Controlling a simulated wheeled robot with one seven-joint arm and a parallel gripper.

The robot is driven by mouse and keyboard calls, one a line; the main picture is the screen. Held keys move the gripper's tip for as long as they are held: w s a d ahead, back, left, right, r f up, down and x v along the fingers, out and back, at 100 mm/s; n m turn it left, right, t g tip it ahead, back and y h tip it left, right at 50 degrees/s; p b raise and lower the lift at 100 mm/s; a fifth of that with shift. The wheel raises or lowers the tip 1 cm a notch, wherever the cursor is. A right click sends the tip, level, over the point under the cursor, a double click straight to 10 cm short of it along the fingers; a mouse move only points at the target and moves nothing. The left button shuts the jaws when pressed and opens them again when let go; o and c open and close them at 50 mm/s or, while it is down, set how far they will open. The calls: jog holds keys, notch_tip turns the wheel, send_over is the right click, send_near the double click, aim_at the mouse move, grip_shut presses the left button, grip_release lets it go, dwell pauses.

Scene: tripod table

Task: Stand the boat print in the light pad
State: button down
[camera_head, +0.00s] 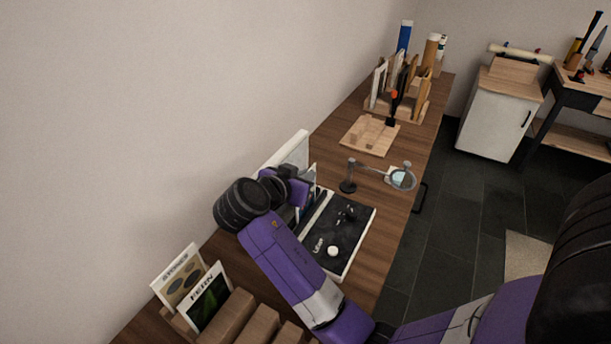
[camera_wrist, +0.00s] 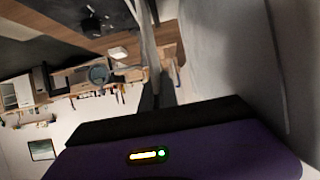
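My gripper (camera_head: 303,188) is over the back of the table, next to a pale upright slab (camera_head: 285,150) by the wall, which looks like the light pad. A thin flat panel (camera_head: 313,178) with a pale edge stands at my fingers. In the wrist view my fingers (camera_wrist: 157,92) are close together around this panel (camera_wrist: 147,35), seen nearly edge-on. Its face is hidden, so I cannot tell whether it is the boat print. A large grey surface (camera_wrist: 225,50), likely the slab, fills the right of the wrist view. My wrist hides part of the slab in the head view.
A black board (camera_head: 345,235) with a white edge and small items lies right of my gripper. A magnifier (camera_head: 402,178) stands beyond it. Two cards (camera_head: 205,295) stand in a rack at the near left. A wooden board (camera_head: 369,136) and a filled rack (camera_head: 400,105) are farther back.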

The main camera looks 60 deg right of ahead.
jog(key=c, duration=1.6)
grip_release()
jog(key=shift+o, duration=0.2)
jog(key=v, duration=0.7)
jog(key=shift+a+r+b, duration=0.15)
jog(key=shift+a+b, duration=0.2)
notch_tip(320, 180, up, 9)
jog(key=p, duration=0.7)
